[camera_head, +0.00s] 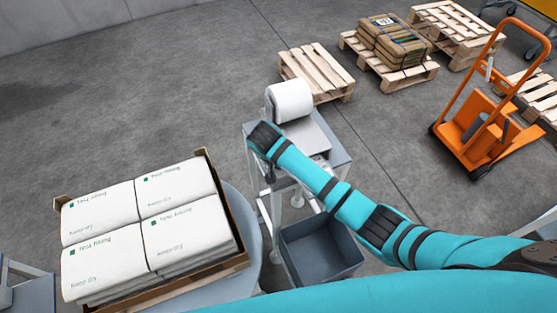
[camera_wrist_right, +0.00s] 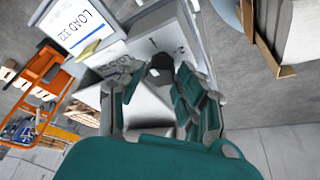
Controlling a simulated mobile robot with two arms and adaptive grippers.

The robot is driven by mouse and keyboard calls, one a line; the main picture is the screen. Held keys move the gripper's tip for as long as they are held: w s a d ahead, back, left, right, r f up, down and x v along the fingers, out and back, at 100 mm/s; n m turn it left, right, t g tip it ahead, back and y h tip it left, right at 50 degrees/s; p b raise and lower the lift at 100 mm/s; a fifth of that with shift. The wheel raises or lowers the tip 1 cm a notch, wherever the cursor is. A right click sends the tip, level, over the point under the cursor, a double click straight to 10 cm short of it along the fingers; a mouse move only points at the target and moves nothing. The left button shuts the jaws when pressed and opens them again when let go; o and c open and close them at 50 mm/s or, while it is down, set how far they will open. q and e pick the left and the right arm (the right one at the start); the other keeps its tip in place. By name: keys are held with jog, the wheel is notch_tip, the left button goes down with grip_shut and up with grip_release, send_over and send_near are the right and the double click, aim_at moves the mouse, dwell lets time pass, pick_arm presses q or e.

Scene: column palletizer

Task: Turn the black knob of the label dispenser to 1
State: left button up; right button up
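The label dispenser (camera_head: 318,137) is a grey unit on a stand with a white roll (camera_head: 290,101) at its back, in the middle of the head view. Its black knob (camera_wrist_right: 160,68) shows in the right wrist view on a pale panel with small dark digits; which digit it points to cannot be read. My right gripper (camera_wrist_right: 157,78) is open, its two fingers on either side of the knob with gaps visible. Whether a fingertip touches it cannot be told. In the head view my right arm hides the knob and the fingers. My left gripper is in neither view.
A label reading LOAD 332 (camera_wrist_right: 76,26) is beside the panel. A dark bin (camera_head: 322,252) stands below the dispenser. A carton of white sacks (camera_head: 150,222) is at left. Pallets (camera_head: 318,72) and an orange hand truck (camera_head: 480,130) stand behind on open floor.

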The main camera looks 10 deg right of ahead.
jog(key=shift+r, duration=0.1)
jog(key=v, duration=1.1)
jog(key=shift+s+r, duration=0.1)
jog(key=shift+r, duration=0.3)
